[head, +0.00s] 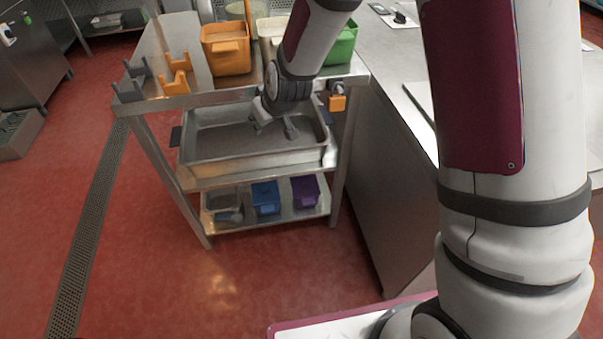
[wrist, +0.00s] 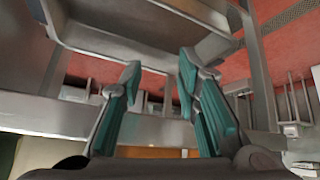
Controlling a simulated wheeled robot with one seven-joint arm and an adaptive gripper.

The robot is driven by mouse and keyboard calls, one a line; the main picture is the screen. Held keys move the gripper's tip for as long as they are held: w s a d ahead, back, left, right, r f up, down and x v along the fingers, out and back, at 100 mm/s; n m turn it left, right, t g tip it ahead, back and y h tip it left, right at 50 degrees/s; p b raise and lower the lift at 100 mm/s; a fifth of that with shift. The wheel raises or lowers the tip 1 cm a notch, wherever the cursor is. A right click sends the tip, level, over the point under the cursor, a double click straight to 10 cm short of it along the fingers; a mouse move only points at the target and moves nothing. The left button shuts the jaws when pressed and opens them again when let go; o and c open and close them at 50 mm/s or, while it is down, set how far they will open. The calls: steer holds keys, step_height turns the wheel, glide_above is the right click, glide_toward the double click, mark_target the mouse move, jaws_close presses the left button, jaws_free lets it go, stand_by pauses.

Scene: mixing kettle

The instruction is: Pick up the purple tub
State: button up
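The purple tub (head: 305,191) sits on the bottom shelf of the metal cart, at the right end of a row of small tubs. It does not show in the wrist view. My gripper (head: 273,129) is over the large metal basin on the cart's middle level, higher than the purple tub and a little to its left in the head view. In the wrist view my gripper (wrist: 160,72) has its two teal-padded fingers apart with nothing between them.
A blue tub (head: 266,197) and a grey tub (head: 224,203) stand left of the purple one. The metal basin (head: 212,149) overhangs the bottom shelf. The cart's top holds an orange bin (head: 227,48) and a green bin (head: 341,45). Red floor in front is clear.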

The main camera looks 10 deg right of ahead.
steer(key=w+a+f+b, duration=0.2)
steer(key=f, duration=0.8)
steer(key=w+a+f+b, duration=0.2)
steer(key=f, duration=0.8)
steer(key=n+t+h+b, duration=0.5)
steer(key=n+t+b, duration=0.6)
steer(key=b, duration=0.4)
glide_toward(308, 204)
steer(key=w+b, duration=0.2)
steer(key=w, duration=0.1)
steer(key=w+b, duration=0.1)
steer(key=w, duration=0.2)
steer(key=w+d+b, duration=0.1)
steer(key=w+b, duration=0.1)
steer(key=w, duration=0.2)
steer(key=shift+f+b, duration=0.15)
steer(key=shift+b, duration=0.2)
